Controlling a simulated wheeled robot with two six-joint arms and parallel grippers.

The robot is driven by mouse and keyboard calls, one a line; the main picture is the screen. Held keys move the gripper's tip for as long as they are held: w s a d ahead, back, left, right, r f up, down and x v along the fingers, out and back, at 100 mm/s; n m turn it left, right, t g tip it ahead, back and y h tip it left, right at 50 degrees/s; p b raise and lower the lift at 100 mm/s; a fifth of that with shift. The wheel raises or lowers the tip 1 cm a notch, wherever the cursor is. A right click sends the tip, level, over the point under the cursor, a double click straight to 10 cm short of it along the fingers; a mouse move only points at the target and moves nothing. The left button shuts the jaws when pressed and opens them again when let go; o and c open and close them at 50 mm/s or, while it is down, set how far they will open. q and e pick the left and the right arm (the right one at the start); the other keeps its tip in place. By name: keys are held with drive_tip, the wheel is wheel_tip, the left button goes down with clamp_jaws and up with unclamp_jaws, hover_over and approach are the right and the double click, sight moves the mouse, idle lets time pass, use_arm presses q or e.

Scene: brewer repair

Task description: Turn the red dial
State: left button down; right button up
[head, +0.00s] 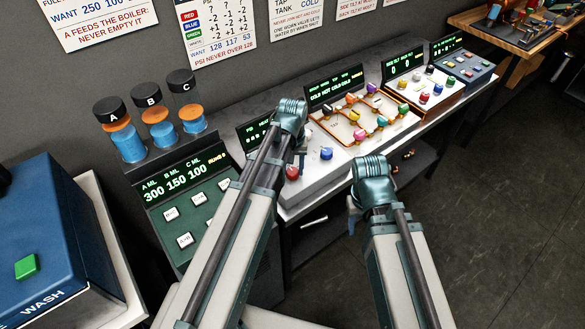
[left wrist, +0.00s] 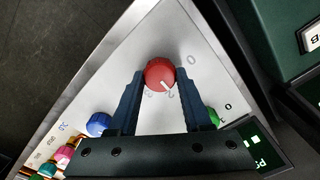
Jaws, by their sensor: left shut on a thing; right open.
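The red dial (head: 292,173) sits on the light grey slanted panel in the middle of the bench. In the left wrist view the red dial (left wrist: 159,72) lies between the two dark fingers, and its white mark points down and right, near a printed 2. My left gripper (head: 301,152) reaches down over the panel and is shut on the red dial. A blue dial (left wrist: 98,124) and a green dial (left wrist: 213,117) sit on the same panel, closer to its screen. My right gripper (head: 353,216) is open and empty, in front of the bench, apart from the panels.
A green panel (head: 190,213) with white buttons and canisters A, B and C stands left of the dial panel. A panel with coloured knobs (head: 372,120) stands to the right. A blue box (head: 70,240) is at the far left. The floor at the right is clear.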

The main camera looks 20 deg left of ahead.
sight(293, 171)
use_arm(q)
drive_tip(key=shift+m, duration=1.6)
drive_tip(key=shift+c, duration=1.7)
unclamp_jaws()
drive_tip(key=shift+r, duration=0.1)
wheel_tip(293, 171, up, 14)
drive_tip(key=p, duration=1.3)
drive_tip(key=shift+f+p, duration=0.2)
drive_tip(key=shift+p, duration=0.2)
